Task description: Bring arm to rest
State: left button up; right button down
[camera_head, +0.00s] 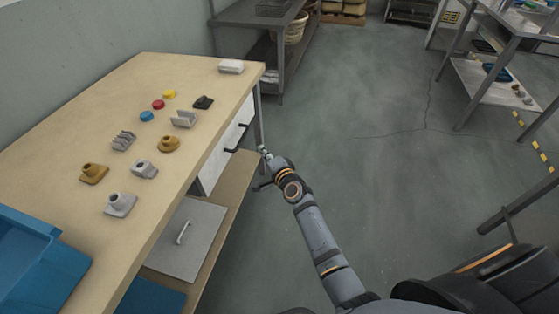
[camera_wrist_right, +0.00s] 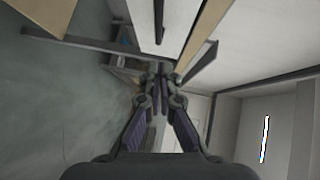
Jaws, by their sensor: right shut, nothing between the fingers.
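My right arm reaches out over the floor in the head view, just right of the workbench. My right gripper (camera_head: 264,152) is at its end, beside the bench's right edge and near the drawer handle. In the right wrist view my right gripper (camera_wrist_right: 159,75) is shut, its fingertips together with nothing between them. The workbench (camera_head: 190,72) has a light top with several small parts on it. My left gripper does not show in either view.
On the bench are a blue bin (camera_head: 35,260), grey and brown fittings, coloured caps and a white block (camera_head: 231,66). Below are a drawer, a grey lidded panel (camera_head: 188,240) and a lower shelf. Metal shelving (camera_head: 497,75) stands at the right. The floor (camera_head: 370,130) between is clear.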

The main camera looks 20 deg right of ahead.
jog(key=v, duration=0.5)
jog(key=shift+s+a+f, duration=0.1)
jog(key=shift+s+a, duration=0.15)
jog(key=shift+s, duration=0.05)
jog(key=s+d+f+n+g+h, duration=0.1)
jog(key=s+d+f+n+g, duration=0.15)
jog(key=s+f, duration=0.75)
jog(key=s+d+f+n+g+h, duration=0.1)
jog(key=s+f+n+g, duration=0.2)
jog(key=f, duration=1.4)
jog(key=s+d+f+n+g, duration=0.2)
jog(key=s+f+n+g, duration=0.15)
jog(key=s+f, duration=0.65)
jog(key=s+d+f+n+g+h, duration=0.1)
jog(key=s+d+f+n+g, duration=0.15)
jog(key=s, duration=0.55)
jog(key=s+d+f+n+g, duration=0.1)
jog(key=s+d+f, duration=0.1)
jog(key=s+f, duration=0.35)
jog(key=s+d+f+n+g+h, duration=0.1)
jog(key=s+d+f+n+g, duration=0.1)
jog(key=s, duration=0.8)
notch_tip(320, 180, up, 13)
jog(key=s+p, duration=0.1)
jog(key=p, duration=1.2)
jog(key=shift+d+r+p, duration=0.25)
jog(key=shift+p, duration=0.05)
